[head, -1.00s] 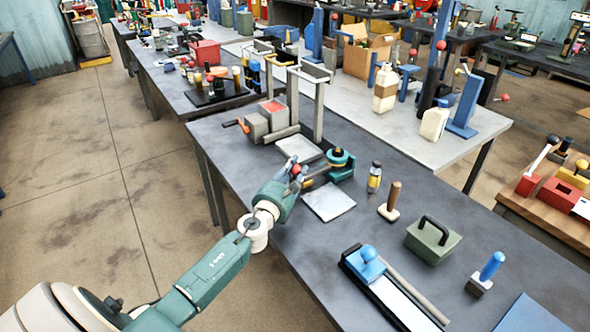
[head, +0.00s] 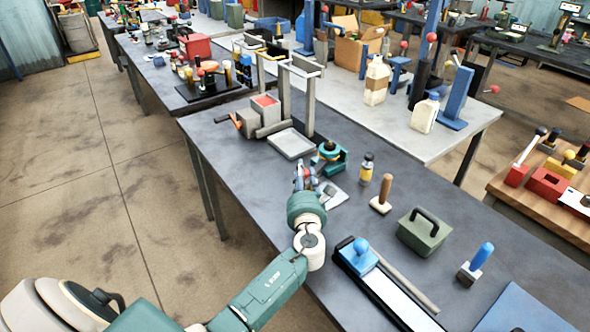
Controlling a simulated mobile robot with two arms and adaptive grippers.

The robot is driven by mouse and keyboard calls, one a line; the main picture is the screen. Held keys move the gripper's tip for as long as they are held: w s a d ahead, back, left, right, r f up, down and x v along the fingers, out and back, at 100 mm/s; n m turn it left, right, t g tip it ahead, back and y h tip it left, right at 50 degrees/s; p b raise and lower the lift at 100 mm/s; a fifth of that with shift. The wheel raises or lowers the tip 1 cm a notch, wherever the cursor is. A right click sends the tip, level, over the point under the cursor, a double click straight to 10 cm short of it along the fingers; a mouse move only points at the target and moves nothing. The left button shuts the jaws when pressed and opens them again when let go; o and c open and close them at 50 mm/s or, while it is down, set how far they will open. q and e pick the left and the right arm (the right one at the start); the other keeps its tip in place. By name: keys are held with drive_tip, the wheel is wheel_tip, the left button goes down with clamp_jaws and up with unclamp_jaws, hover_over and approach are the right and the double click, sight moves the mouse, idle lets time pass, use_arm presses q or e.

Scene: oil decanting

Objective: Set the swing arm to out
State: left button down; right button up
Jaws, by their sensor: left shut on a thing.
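The swing arm's teal base with its dark round pivot (head: 330,154) stands on the near dark table, just right of the grey tray. The arm itself is mostly hidden behind my left gripper (head: 304,176), so its exact angle is hard to read. My left gripper is just below and left of the pivot, over a light square plate (head: 334,195). It is shut on what appears to be the end of the swing arm; the fingers largely cover the hold. My right gripper is not in view.
A grey machine (head: 262,117) with an orange handle and a grey tray (head: 291,144) stand behind. To the right are a small bottle (head: 367,168), a wooden-handled stamp (head: 382,194), a green box (head: 424,231) and a blue-knobbed slide (head: 363,256).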

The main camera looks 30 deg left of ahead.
use_arm(q)
drive_tip(key=shift+w+d+r+n+g+y+b, duration=0.15)
drive_tip(key=shift+d+n+g+y+b, duration=0.1)
drive_tip(key=shift+d+n+g+y, duration=0.3)
drive_tip(key=shift+d+r+n+g+y+b, duration=0.1)
drive_tip(key=shift+d+n+g+y+b, duration=0.2)
drive_tip(key=shift+d+y, duration=0.35)
drive_tip(key=shift+d, duration=0.1)
drive_tip(key=c, duration=1.4)
unclamp_jaws()
drive_tip(key=shift+o, duration=0.2)
drive_tip(key=shift+d, duration=0.1)
wheel_tip(320, 180, up, 10)
